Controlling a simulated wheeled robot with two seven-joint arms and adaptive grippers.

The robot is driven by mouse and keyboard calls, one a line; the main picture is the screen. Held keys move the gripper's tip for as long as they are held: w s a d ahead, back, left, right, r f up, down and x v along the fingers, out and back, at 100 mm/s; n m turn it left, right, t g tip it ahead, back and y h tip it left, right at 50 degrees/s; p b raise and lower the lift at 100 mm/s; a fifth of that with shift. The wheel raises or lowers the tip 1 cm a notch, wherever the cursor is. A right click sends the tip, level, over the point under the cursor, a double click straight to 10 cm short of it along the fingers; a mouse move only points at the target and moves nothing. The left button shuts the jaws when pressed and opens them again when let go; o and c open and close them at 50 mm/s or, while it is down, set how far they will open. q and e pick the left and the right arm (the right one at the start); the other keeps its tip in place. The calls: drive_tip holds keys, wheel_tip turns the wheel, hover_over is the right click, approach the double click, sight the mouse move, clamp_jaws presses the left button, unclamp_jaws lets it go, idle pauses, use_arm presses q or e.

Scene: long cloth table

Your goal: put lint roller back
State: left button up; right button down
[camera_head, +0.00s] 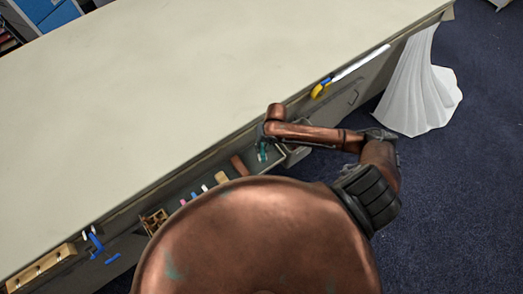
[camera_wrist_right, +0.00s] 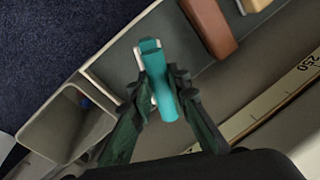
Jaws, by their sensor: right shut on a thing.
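The teal-handled tool, which I take for the lint roller, shows in the right wrist view (camera_wrist_right: 158,80), with a small white part beside it. My right gripper (camera_wrist_right: 158,98) is shut on it, one dark finger on each side. In the head view, the right gripper (camera_head: 263,148) is at the open tray (camera_head: 207,180) along the table's front side, with a bit of teal at its fingers. I cannot tell whether the tool touches the tray floor. My left gripper is not in view.
The tray holds a brown block (camera_head: 239,165), a tan block (camera_head: 221,178) and small coloured items. A grey bin (camera_wrist_right: 65,120) adjoins it. A measuring strip (camera_wrist_right: 275,98) runs along the table edge. White cloth (camera_head: 420,90) hangs at right. The tabletop (camera_head: 190,75) is clear.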

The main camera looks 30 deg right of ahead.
drive_tip(key=shift+w+f, duration=0.3)
drive_tip(key=shift+f, duration=0.1)
drive_tip(key=shift+w+d+f, duration=0.1)
drive_tip(key=shift+f, duration=1.5)
drive_tip(key=shift+f, duration=0.1)
drive_tip(key=c, duration=1.8)
unclamp_jaws()
drive_tip(key=r, duration=0.4)
drive_tip(key=d+r, duration=0.1)
drive_tip(key=r, duration=0.3)
drive_tip(key=d+r+p, duration=0.1)
drive_tip(key=r, duration=0.3)
drive_tip(key=shift+s+d, duration=0.1)
drive_tip(key=shift+s, duration=0.3)
